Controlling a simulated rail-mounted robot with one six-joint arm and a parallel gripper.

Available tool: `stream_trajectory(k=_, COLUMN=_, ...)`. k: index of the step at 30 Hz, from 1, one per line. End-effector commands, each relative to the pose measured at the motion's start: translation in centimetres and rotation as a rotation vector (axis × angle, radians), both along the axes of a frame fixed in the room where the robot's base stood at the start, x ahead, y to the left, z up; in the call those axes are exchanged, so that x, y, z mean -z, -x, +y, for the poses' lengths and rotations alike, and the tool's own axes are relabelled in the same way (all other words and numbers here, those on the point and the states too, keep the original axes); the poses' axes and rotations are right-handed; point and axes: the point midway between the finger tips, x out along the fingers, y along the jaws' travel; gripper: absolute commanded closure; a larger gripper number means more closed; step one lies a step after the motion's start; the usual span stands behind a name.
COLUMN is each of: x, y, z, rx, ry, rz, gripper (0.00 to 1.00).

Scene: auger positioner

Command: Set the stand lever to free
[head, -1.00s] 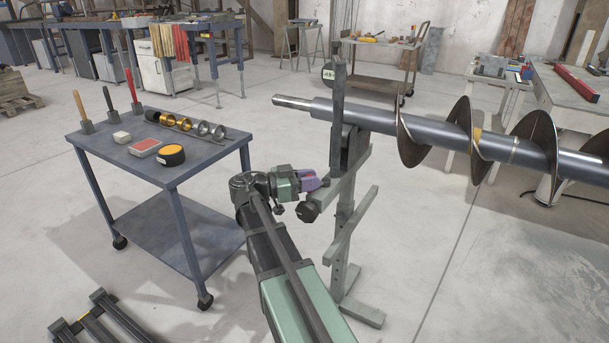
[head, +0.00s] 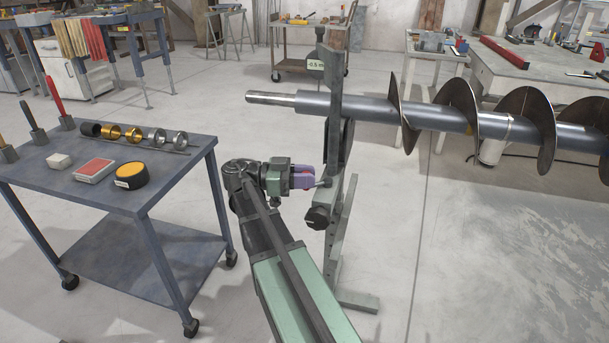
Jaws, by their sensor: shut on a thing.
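The stand (head: 336,240) is a grey-green upright with a dark fork at the top, beside the pale end of the auger shaft (head: 345,104). A short dark lever (head: 325,182) juts from the stand's left side, above a black knob (head: 317,217). My gripper (head: 312,178), with purple fingers, reaches the lever from the left and is shut on it. The fingers hide part of the lever. Any markings for its settings are too small to read.
A blue-grey cart (head: 105,215) at left carries rings, a yellow-topped puck (head: 131,175), a red box and upright-handled tools. The auger's flights (head: 457,108) extend right. Open floor lies right of the stand.

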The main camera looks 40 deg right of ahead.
Motion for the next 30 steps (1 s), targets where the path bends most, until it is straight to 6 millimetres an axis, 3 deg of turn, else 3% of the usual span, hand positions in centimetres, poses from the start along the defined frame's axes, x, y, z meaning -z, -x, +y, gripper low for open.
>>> stream_trajectory(k=9, x=-0.1, y=0.0, z=-0.1, rx=-0.001, ry=0.002, rz=0.001, gripper=1.00)
stream_trajectory(k=10, x=-0.1, y=0.0, z=-0.1, rx=-0.001, ry=0.002, rz=0.001, gripper=0.74)
stream_trajectory(k=15, x=0.0, y=0.0, z=-0.1, rx=-0.001, ry=0.001, rz=0.001, gripper=0.51)
stream_trajectory(k=24, x=-0.3, y=0.0, z=-0.1, rx=0.000, ry=0.001, rz=0.001, gripper=0.51)
stream_trajectory(k=30, x=-2.7, y=0.0, z=-0.1, rx=0.000, ry=0.001, rz=0.001, gripper=0.51)
